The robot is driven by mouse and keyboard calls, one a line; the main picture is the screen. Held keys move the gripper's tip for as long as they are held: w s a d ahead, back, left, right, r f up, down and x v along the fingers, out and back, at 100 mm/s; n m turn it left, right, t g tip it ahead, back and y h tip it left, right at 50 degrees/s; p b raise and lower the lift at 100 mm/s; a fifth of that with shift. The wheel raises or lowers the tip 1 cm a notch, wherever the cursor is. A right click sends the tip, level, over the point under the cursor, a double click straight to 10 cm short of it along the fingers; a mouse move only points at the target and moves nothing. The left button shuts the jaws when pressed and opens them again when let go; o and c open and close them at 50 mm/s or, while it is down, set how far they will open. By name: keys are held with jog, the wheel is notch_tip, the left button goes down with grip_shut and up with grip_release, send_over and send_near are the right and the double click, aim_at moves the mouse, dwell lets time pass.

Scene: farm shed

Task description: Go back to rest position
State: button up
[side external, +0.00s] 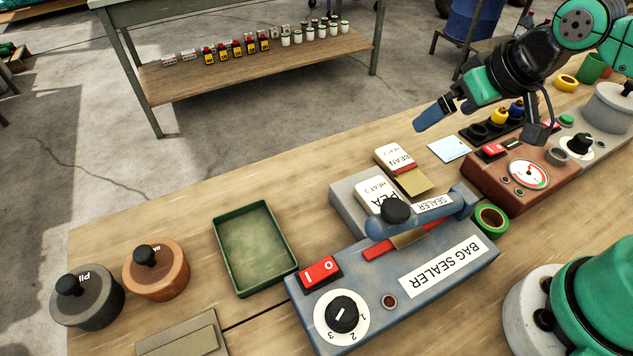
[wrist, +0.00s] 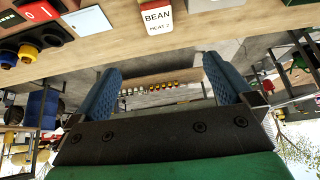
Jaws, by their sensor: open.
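My gripper (side external: 434,115) is raised above the back edge of the workbench, at the upper right in the side view. Its two blue fingers stand wide apart in the wrist view (wrist: 160,78), with nothing between them. The blue bag sealer (side external: 455,262) is on the bench below, well apart from my gripper. A bag marked PEA HEAT 3 (side external: 378,192) is at the sealer's back, partly hidden by the sealer arm's black knob. A bag marked BEAN HEAT 2 (side external: 394,157) lies behind it and also shows in the wrist view (wrist: 157,18).
A green tray (side external: 292,262), an orange-brown lidded pot (side external: 160,278) and a dark pot (side external: 100,308) stand at left. A reddish-brown gauge box (side external: 490,182) is below my arm. A pale card (side external: 449,149) lies near the back edge. A shelf (side external: 190,92) holds several small containers.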

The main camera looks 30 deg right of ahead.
jog(key=shift+s+d+t, duration=0.15)
jog(key=shift+d+t, duration=0.35)
jog(key=shift+d, duration=0.25)
